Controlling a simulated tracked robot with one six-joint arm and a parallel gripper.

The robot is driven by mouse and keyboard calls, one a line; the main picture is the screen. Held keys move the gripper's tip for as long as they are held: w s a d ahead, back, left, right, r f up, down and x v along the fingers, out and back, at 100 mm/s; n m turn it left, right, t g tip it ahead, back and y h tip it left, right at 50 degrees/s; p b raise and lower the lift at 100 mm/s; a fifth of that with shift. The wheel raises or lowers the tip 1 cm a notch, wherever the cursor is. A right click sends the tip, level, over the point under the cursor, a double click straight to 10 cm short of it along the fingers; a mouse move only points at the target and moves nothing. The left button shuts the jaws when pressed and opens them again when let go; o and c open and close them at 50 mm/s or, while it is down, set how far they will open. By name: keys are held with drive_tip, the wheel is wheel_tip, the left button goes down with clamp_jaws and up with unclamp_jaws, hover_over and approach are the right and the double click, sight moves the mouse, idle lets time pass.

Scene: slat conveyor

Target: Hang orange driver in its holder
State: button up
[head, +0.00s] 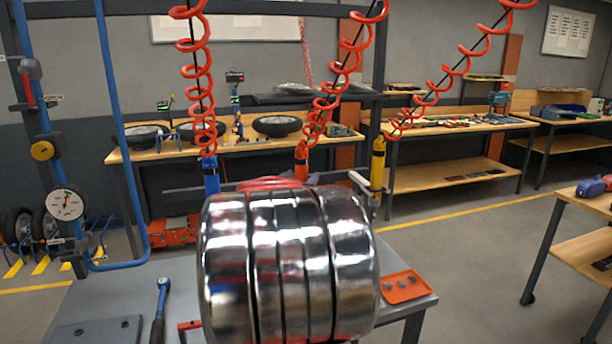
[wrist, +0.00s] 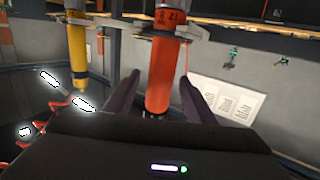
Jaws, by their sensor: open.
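The orange driver (head: 301,162) hangs upright under a red coiled cord in the head view. In the wrist view the orange driver (wrist: 165,65) stands between the two dark fingers of my gripper (wrist: 160,77), which is open. Whether a finger touches it I cannot tell. A pale holder bracket (wrist: 205,33) runs beside its upper part in the wrist view. Whether the driver sits fully in it I cannot tell.
A yellow driver (head: 377,163) and a blue driver (head: 211,175) hang on either side from their own coiled cords. An orange tray (head: 404,287) with small parts and a blue-handled wrench (head: 161,300) lie on the grey table (head: 110,290). Workbenches stand behind.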

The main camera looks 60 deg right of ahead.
drive_tip(key=shift+a, duration=0.15)
drive_tip(key=f+v, duration=0.1)
drive_tip(key=v, duration=1.2)
drive_tip(key=shift+a+r, duration=0.3)
drive_tip(key=shift+r, duration=0.15)
drive_tip(key=shift+s, duration=0.15)
